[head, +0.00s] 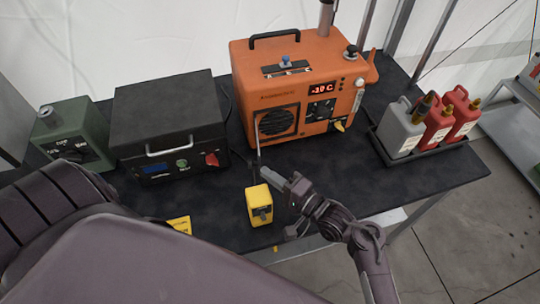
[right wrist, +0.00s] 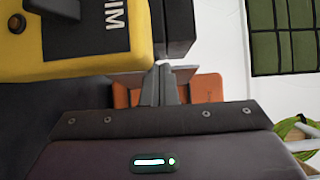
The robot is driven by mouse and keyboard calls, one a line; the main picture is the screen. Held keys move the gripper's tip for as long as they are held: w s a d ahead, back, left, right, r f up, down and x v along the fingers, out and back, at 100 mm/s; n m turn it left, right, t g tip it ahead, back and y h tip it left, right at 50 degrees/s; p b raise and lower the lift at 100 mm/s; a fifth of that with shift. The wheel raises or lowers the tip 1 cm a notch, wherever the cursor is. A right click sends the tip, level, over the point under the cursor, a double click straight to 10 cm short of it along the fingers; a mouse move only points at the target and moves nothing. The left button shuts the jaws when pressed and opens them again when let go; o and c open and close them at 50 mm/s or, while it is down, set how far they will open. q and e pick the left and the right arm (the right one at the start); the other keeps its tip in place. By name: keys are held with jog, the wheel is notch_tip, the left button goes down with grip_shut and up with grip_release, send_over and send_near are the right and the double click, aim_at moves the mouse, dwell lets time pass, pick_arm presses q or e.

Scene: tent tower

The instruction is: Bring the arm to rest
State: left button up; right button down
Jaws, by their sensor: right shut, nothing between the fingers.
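My right gripper (head: 270,175) is in the middle of the head view, just above and beside a small yellow box (head: 259,206) near the table's front edge. Its arm comes in from the lower right. In the right wrist view its fingers (right wrist: 164,78) are together with nothing between them. My left gripper is not in view.
The dark table (head: 345,185) bears an orange heater unit (head: 290,90), a black case (head: 165,115), a green box (head: 72,132) and a tray (head: 430,152) of grey and red canisters. A yellow tag (head: 180,225) lies at the front. Bare tabletop shows right of the yellow box.

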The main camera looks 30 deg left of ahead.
jog(key=d+b, duration=0.1)
jog(key=d, duration=0.6)
jog(key=shift+s, duration=0.15)
jog(key=shift+r, duration=0.1)
